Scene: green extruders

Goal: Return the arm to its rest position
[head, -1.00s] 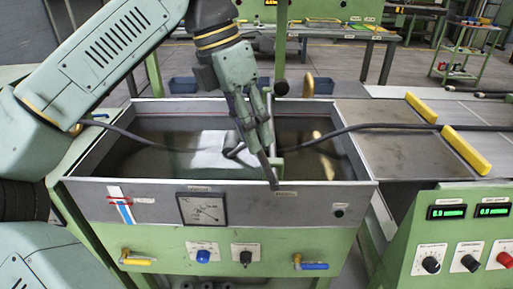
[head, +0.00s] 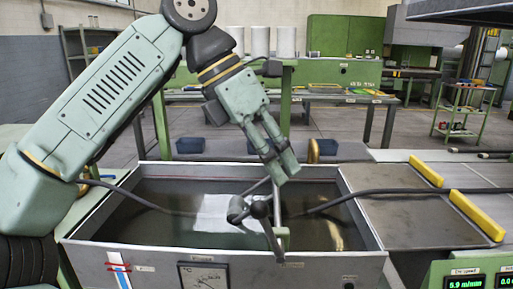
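My arm comes in from the left of the head view and bends down at the wrist. My gripper (head: 281,174) points down and to the right above the open tank (head: 90,240). Its two fingers lie close together, with no object visible between them; whether they are fully shut is unclear. A grey-green jointed handle with dark knobs (head: 257,211) stands at the middle of the tank, just below the fingertips. The gripper appears clear of it, though depth is hard to judge.
A black cable (head: 375,193) runs across the tank to the right. Yellow bars (head: 476,216) lie on the grey plates at right. A control panel (head: 466,270) stands at lower right.

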